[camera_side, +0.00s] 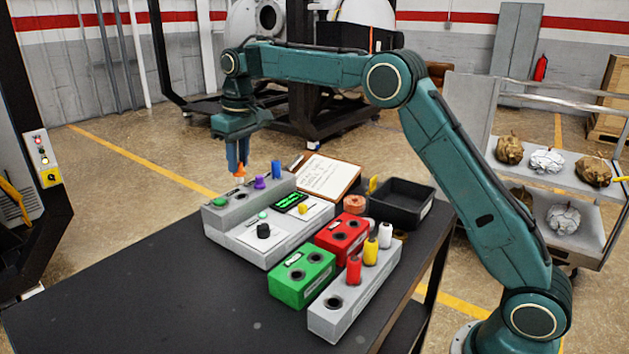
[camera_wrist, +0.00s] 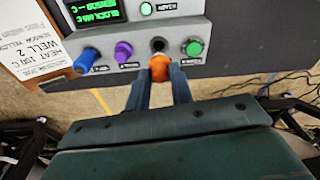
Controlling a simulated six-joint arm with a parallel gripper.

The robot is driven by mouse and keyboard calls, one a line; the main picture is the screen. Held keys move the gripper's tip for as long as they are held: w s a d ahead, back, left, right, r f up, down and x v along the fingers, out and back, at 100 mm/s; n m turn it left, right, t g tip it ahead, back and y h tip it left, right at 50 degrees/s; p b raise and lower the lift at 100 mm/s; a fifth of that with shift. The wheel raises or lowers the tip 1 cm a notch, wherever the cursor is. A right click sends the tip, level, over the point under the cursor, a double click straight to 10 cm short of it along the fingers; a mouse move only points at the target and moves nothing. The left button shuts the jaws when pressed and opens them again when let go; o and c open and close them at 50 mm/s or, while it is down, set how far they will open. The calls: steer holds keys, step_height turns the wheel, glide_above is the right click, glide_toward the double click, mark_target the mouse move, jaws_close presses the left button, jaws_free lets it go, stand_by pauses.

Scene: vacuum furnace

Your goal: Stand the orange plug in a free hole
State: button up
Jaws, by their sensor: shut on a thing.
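My gripper (camera_side: 238,162) points down, its two blue fingers shut on the orange plug (camera_side: 239,171) above the left part of the grey heater block (camera_side: 216,218). In the wrist view the orange plug (camera_wrist: 158,68) sits between the fingertips, just below a dark empty hole (camera_wrist: 158,45) in the picture. The plug appears raised and apart from the block; its lower end is hard to see. A purple plug (camera_wrist: 123,51) and a blue plug (camera_wrist: 88,60) stand to the left of that hole in the wrist view. A green plug or button (camera_wrist: 193,47) is to its right.
A green block (camera_side: 301,277) and a red block (camera_side: 341,236) have open holes. A grey rack (camera_side: 337,322) holds red, yellow and white pieces and has an empty front hole. A black bin (camera_side: 425,209) and a clipboard (camera_side: 341,170) lie behind. The table's left part is clear.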

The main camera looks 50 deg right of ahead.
mark_target(240, 174)
steer(key=shift+f, duration=1.3)
steer(key=shift+f, duration=1.4)
stand_by(1.2)
steer(key=o, duration=1.4)
steer(key=shift+o, duration=0.2)
steer(key=shift+r, duration=0.1)
steer(key=shift+r, duration=2.35)
steer(key=shift+s+r, duration=0.1)
steer(key=shift+r, duration=0.1)
